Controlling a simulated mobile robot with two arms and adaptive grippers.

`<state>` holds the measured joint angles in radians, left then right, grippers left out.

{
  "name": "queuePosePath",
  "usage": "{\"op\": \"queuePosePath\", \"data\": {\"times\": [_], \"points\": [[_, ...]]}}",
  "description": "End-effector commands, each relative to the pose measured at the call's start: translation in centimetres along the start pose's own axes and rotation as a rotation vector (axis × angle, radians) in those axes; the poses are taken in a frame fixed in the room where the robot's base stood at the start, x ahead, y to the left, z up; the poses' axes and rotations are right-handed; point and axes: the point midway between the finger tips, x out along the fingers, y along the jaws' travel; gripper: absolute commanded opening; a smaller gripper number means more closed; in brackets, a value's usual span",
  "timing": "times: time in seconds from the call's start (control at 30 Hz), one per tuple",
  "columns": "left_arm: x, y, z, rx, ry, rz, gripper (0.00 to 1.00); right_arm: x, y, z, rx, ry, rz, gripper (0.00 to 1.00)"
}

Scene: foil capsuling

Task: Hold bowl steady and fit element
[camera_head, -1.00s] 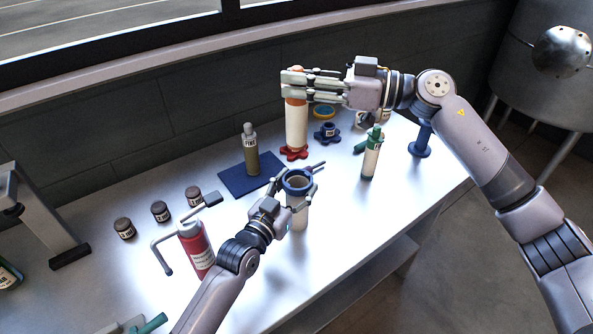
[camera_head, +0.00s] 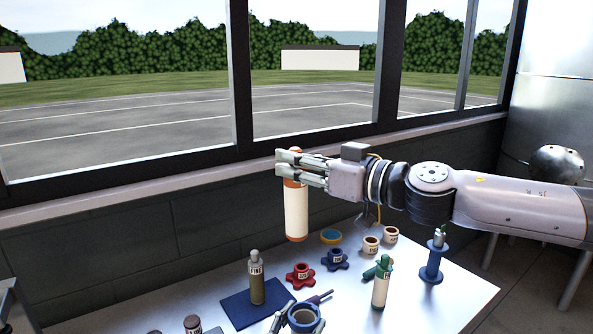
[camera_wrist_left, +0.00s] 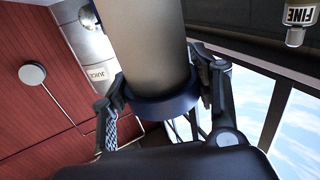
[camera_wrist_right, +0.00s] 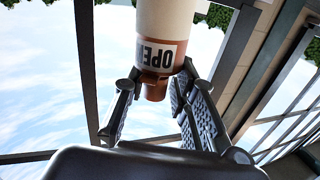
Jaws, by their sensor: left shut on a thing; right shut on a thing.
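My right gripper (camera_head: 300,170) is shut on the orange-brown upper end of a white cylinder (camera_head: 296,210). It hangs upright in the air, beyond the cup. In the right wrist view, this cylinder (camera_wrist_right: 165,20) shows letters like "OPE". Which piece is the element is unclear.
Red (camera_head: 300,276) and blue (camera_head: 335,260) star-shaped knobs lie beyond the cup. A "FINE" bottle (camera_head: 256,285) stands on a blue mat (camera_head: 235,310). A green-topped bottle (camera_head: 382,285) and blue spool stand (camera_head: 432,262) are to the right. A window wall (camera_head: 110,225) runs behind.

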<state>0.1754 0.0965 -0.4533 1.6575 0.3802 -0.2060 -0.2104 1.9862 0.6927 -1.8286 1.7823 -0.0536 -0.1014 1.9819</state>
Motion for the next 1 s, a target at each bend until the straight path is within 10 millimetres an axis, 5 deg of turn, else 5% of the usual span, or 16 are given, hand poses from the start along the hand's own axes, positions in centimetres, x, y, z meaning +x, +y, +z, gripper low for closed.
{"op": "queuePosePath", "data": {"times": [0.47,1.0], "points": [[0.0,0.0,0.0,0.0,0.0,0.0,0.17,0.3,1.1,2.1,0.046,0.003,0.273,0.0],[0.0,0.0,0.0,0.0,0.0,0.0,0.17,-1.1,1.1,10.3,0.074,0.023,0.558,0.0]]}}
